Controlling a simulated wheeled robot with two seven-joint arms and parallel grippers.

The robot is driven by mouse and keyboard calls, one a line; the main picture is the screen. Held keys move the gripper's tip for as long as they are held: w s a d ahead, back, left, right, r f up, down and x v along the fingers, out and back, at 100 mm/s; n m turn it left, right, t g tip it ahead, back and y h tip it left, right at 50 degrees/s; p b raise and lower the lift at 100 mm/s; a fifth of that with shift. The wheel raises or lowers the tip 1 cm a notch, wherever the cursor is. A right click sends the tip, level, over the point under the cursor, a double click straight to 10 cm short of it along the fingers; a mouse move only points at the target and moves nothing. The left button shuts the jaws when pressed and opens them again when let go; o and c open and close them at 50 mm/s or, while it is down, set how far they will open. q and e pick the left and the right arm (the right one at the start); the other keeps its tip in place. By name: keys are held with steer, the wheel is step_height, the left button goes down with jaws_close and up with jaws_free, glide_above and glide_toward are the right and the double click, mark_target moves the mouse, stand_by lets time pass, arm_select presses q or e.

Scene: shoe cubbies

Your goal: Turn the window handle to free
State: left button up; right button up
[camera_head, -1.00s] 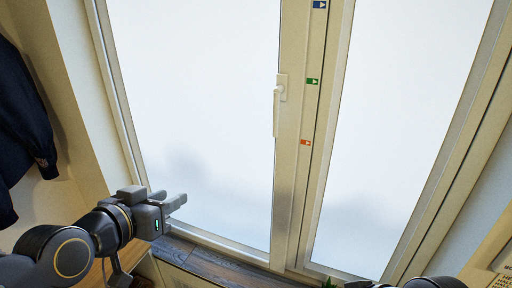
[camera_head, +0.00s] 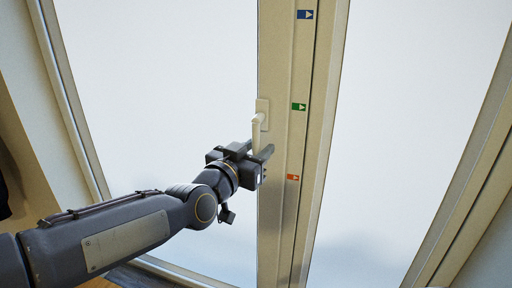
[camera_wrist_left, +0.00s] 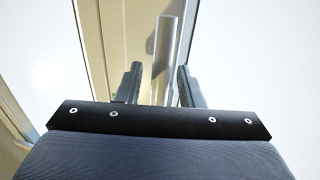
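The pale window handle (camera_head: 257,133) hangs straight down from its plate on the left sash's upright, left of the green marker. My left gripper (camera_head: 255,150) is at the handle's lower part, its fingers pointing toward the window. In the left wrist view the grey handle bar (camera_wrist_left: 166,45) stands between the two open fingers of the gripper (camera_wrist_left: 159,70), with a gap to each finger. The handle's lower end is partly hidden by the gripper in the head view. My right gripper is not in view.
The window frame (camera_head: 284,170) carries a blue marker (camera_head: 305,15), a green marker (camera_head: 299,106) and an orange marker (camera_head: 293,177), one above the other. Large bright panes lie on both sides. A dark garment shows at the far left edge.

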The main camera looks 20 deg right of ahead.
arm_select(q)
steer(key=shift+c, duration=0.4)
jaws_close()
steer(key=w+a+r+m+y, duration=0.3)
steer(key=a+r+m+y, duration=0.1)
steer(key=m, duration=1.1)
steer(key=shift+w+a+r+m, duration=0.35)
steer(key=shift+a+r, duration=0.3)
steer(key=shift+r, duration=0.65)
steer(key=shift+o, duration=0.4)
jaws_free()
